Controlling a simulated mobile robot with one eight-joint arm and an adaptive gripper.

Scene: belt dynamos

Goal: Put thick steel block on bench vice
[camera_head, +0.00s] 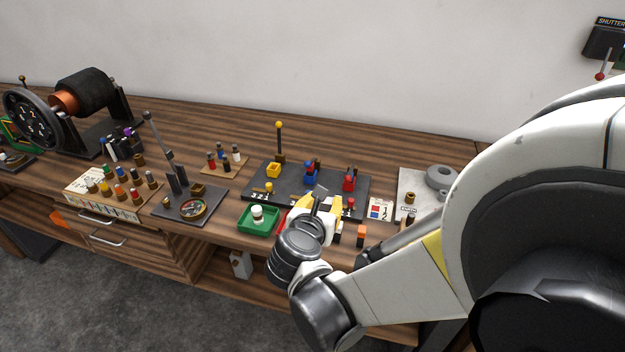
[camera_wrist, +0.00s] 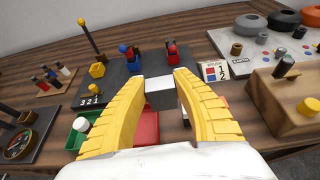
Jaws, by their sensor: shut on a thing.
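My gripper (camera_head: 320,204) is shut on a grey steel block, with its yellow fingers on either side of it in the wrist view (camera_wrist: 162,84). The block (camera_wrist: 160,95) is held in front of the dark plate (camera_wrist: 115,88). It shows small and grey at the fingertips in the head view (camera_head: 321,190). On the plate stand a yellow box (camera_head: 273,170), a blue fixture (camera_head: 310,172) and a red fixture (camera_head: 349,182). I cannot tell for certain which one is the bench vice. The block is apart from the blue and red fixtures.
A green tray (camera_head: 259,231) with a white-topped item is left of my gripper; a red tray (camera_wrist: 146,127) lies below it. A tall yellow-knobbed lever (camera_head: 279,140) rises behind the yellow box. A wooden block (camera_wrist: 285,98) with knobs stands at right. A number card (camera_head: 380,209) lies right of the plate.

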